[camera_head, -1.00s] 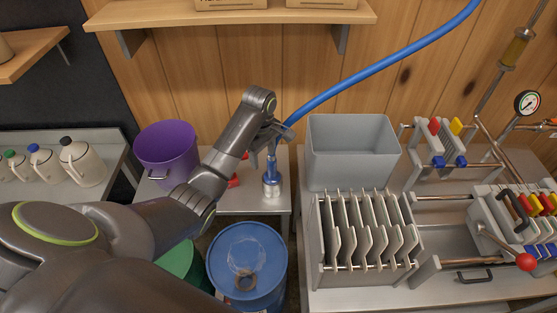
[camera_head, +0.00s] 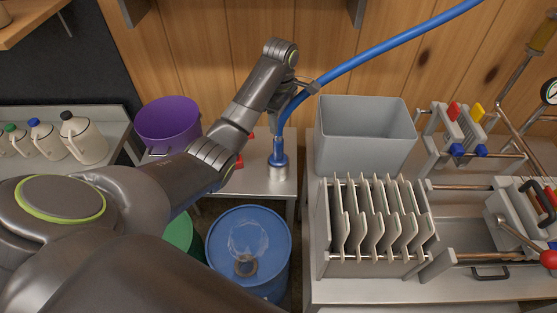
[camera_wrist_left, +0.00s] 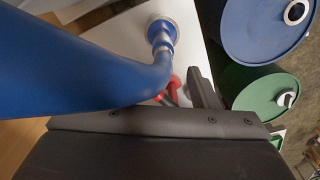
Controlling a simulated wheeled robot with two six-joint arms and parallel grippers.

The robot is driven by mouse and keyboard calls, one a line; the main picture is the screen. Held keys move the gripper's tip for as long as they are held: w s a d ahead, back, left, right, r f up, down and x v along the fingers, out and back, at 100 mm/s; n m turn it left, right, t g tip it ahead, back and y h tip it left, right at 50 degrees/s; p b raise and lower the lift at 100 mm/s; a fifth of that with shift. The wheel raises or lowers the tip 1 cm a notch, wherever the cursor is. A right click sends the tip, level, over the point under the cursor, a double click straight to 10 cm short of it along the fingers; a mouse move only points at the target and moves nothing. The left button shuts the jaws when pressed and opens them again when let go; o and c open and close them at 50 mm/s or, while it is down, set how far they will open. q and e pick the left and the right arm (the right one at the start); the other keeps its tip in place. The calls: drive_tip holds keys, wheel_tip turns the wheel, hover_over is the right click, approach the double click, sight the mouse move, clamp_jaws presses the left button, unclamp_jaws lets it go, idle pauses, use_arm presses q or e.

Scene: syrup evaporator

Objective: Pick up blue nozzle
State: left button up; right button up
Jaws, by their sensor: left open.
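The blue nozzle (camera_head: 278,150) stands upright on a silver holder (camera_head: 278,173) on a small light table. A thick blue hose (camera_head: 395,48) curves up from it to the upper right. In the left wrist view the nozzle (camera_wrist_left: 161,36) shows near the top, and the hose (camera_wrist_left: 75,65) fills the left side. My left gripper (camera_head: 303,86) is open, above the nozzle and close beside the hose's bend. Whether a finger touches the hose I cannot tell. One dark finger (camera_wrist_left: 204,95) shows in the wrist view. My right gripper is not in view.
A purple bucket (camera_head: 168,124) stands left of the nozzle, with red items (camera_head: 239,161) between. A grey bin (camera_head: 365,140) and a plate rack (camera_head: 375,225) stand to the right. A blue barrel (camera_head: 248,250) and green barrel (camera_head: 179,232) are in front, below.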

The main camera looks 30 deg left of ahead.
sight(280, 134)
use_arm(q)
wheel_tip(280, 134, down, 6)
drive_tip(key=b, duration=0.4)
drive_tip(key=shift+r, duration=0.15)
drive_tip(key=shift+f, duration=0.3)
drive_tip(key=f, duration=0.2)
drive_tip(key=f+p, duration=0.1)
drive_tip(key=f, duration=0.1)
drive_tip(key=shift+s+a, duration=0.15)
drive_tip(key=shift+s, duration=0.15)
drive_tip(key=shift+f, duration=0.55)
drive_tip(key=shift+w+r, duration=0.1)
clamp_jaws()
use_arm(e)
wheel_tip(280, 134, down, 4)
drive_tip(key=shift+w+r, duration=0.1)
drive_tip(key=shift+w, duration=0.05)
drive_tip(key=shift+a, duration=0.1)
